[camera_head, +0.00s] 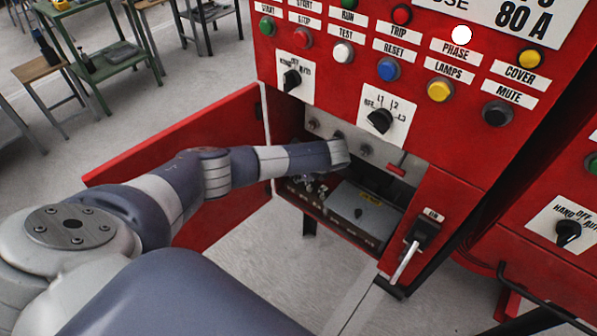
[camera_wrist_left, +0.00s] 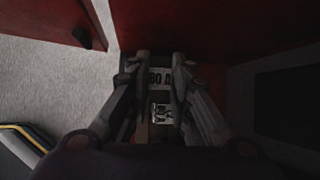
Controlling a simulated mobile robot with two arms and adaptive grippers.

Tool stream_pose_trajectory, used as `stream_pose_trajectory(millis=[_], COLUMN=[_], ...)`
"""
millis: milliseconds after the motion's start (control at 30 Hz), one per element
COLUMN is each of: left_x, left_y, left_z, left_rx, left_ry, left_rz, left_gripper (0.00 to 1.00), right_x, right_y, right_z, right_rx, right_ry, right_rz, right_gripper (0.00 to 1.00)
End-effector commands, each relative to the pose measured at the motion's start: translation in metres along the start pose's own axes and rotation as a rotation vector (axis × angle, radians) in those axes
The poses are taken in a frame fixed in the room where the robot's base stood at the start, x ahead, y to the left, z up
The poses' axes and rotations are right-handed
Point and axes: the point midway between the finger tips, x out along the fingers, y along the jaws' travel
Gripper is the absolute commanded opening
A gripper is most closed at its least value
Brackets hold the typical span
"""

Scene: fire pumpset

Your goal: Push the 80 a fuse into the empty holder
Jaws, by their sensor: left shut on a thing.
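My left arm reaches into the open compartment of the red cabinet in the head view, and its gripper is mostly hidden there. In the left wrist view, my left gripper (camera_wrist_left: 160,62) is shut on the fuse (camera_wrist_left: 160,77), which shows a pale "80 A" label between the fingers. A second small pale label with dark marks (camera_wrist_left: 162,112) shows lower between the fingers; I cannot tell what it belongs to. The empty holder is not clearly seen, and I cannot tell whether the fuse touches it. My right gripper is not in view.
The red door (camera_head: 215,150) hangs open on the left. A grey box (camera_head: 362,212) fills the compartment's lower part, with a black switch and pale lever (camera_head: 412,250) at its right. The red panel (camera_head: 440,125) with knobs and lamps is above. Workbenches stand far left.

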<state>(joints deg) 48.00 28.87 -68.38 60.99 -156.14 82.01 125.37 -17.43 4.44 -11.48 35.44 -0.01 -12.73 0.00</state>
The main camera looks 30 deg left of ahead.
Motion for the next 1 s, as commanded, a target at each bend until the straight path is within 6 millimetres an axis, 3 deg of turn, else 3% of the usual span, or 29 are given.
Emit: stream_pose_trajectory(millis=[33, 300, 500, 767, 800, 867, 900, 1000], left_x=[-0.003, 0.005, 0.025, 0.028, 0.028, 0.028, 0.028, 0.028], left_y=[-0.007, -0.015, -0.011, -0.01, -0.01, -0.01, -0.01, -0.01], left_z=[0.008, 0.014, 0.0, -0.001, -0.002, -0.002, -0.001, -0.001], left_rx=[0.0, 0.052, 0.059, 0.059, 0.059, 0.059, 0.059, 0.058], left_ry=[0.037, 0.196, 0.201, 0.2, 0.2, 0.199, 0.199, 0.199], left_rz=[0.025, 0.142, 0.145, 0.143, 0.144, 0.144, 0.144, 0.144], left_gripper=[0.0, 0.0, 0.0, 0.0, 0.22, 0.35, 0.4, 0.4], right_x=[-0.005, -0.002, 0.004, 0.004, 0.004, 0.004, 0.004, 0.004], right_y=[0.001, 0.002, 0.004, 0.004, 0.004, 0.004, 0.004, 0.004], right_z=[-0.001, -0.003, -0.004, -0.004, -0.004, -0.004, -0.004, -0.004], right_rx=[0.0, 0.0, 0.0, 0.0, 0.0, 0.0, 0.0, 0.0], right_ry=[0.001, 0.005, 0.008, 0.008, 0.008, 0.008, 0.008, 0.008], right_rz=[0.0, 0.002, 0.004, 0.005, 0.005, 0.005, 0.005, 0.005], right_gripper=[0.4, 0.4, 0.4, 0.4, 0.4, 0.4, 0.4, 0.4])
